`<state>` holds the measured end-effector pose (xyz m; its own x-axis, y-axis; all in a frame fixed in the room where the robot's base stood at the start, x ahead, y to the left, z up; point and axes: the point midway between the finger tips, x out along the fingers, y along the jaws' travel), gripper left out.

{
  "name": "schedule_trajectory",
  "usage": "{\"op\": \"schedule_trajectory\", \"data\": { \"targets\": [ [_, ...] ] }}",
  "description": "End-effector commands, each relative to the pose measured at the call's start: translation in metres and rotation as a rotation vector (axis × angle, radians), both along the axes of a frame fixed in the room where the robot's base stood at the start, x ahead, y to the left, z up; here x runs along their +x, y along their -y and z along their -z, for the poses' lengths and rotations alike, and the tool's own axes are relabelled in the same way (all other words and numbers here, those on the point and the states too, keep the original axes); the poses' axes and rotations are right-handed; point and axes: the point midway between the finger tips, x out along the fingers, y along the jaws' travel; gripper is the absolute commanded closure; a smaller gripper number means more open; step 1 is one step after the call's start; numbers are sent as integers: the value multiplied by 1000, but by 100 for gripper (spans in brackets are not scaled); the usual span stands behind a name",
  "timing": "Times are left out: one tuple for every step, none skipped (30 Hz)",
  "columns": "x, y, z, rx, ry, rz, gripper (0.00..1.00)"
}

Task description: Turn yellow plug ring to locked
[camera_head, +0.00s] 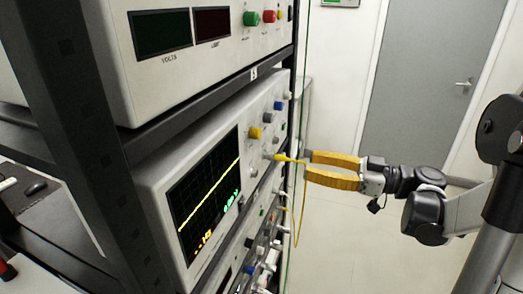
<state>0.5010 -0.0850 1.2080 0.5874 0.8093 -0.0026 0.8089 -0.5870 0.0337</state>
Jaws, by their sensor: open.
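The yellow plug (284,158) sits at the right part of the front panel of the instrument with the lit screen (205,190). Its thin yellow cable (298,222) hangs down in a loop beside the rack. My gripper (306,163) has two orange fingers, spread apart. The fingertips are just to the right of the plug, around or beside its cable end; I cannot tell whether they touch it. The ring's turn position is too small to read.
A yellow knob (255,133) and other coloured knobs are close to the plug on the same panel. A power supply (190,50) stands on the shelf above. Dark rack posts (297,90) are near the fingers. Open floor lies to the right, before a grey door (425,70).

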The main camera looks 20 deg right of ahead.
Motion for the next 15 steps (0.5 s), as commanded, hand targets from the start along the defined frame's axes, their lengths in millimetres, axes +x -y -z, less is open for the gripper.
{"op": "schedule_trajectory", "data": {
  "targets": [
    [2,-2,0,0,9,-2,58],
    [4,-5,0,1,11,-3,58],
    [7,-10,0,1,10,-5,58],
    [9,-14,0,0,10,-5,58],
    [13,-19,1,1,9,-5,58],
    [17,-25,1,0,8,-6,58],
    [21,-31,1,0,8,-6,58],
    [24,-36,1,0,8,-6,58],
    [29,-43,1,0,8,-6,58],
    [33,-48,1,0,8,-6,58],
    [37,-53,1,0,6,-6,58],
    [41,-58,1,0,6,-5,58],
    [44,-63,1,0,6,-5,58],
    [47,-67,1,0,6,-5,58],
    [51,-71,1,0,6,-4,58]
  ]
}}
